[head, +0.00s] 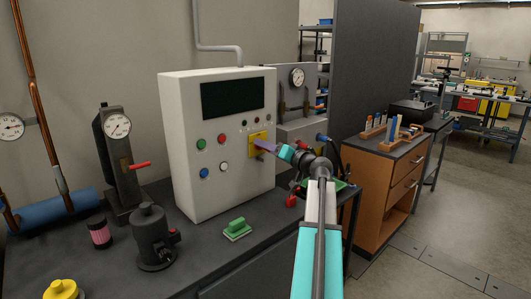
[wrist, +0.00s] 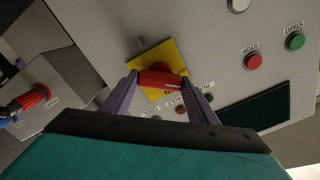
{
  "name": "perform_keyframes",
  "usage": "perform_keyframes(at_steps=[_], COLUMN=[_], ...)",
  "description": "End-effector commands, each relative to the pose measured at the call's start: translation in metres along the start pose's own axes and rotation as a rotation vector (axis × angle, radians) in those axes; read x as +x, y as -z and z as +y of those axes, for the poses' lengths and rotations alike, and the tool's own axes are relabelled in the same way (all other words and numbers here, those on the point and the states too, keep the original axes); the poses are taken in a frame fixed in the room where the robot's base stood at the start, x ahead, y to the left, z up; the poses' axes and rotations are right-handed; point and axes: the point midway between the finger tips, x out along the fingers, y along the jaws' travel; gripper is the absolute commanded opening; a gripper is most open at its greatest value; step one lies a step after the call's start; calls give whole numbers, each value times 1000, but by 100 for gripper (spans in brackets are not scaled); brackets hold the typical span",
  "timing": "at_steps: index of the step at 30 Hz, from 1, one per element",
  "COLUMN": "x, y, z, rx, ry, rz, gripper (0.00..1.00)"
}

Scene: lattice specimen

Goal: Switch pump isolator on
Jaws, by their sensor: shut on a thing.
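The pump isolator is a red rotary handle (wrist: 161,80) on a yellow square plate (wrist: 172,53), on the front of a pale grey control cabinet (head: 180,110). In the head view, the plate (head: 257,139) is at the cabinet's lower right, and my gripper hides the handle. My gripper (head: 265,147) reaches it from the right. In the wrist view, my gripper's purple fingers (wrist: 160,82) are shut on the red handle, one at each end. The handle lies across the tilted wrist view. Part of the plate's lettering is covered, so I cannot tell the switch position.
The cabinet has a dark screen (head: 232,98), a green START button (wrist: 295,41), a red STOP button (wrist: 252,61) and other buttons. A grey box (wrist: 45,95) stands beside the cabinet.

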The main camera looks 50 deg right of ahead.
Motion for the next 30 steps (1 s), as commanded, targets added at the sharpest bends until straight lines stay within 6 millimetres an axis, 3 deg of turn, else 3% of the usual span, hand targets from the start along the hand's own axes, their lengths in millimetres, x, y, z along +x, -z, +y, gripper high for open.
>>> perform_keyframes(at_steps=[30], x=[1], y=[6], z=[-1], rx=[843], ry=[6], rz=[9], gripper=[31])
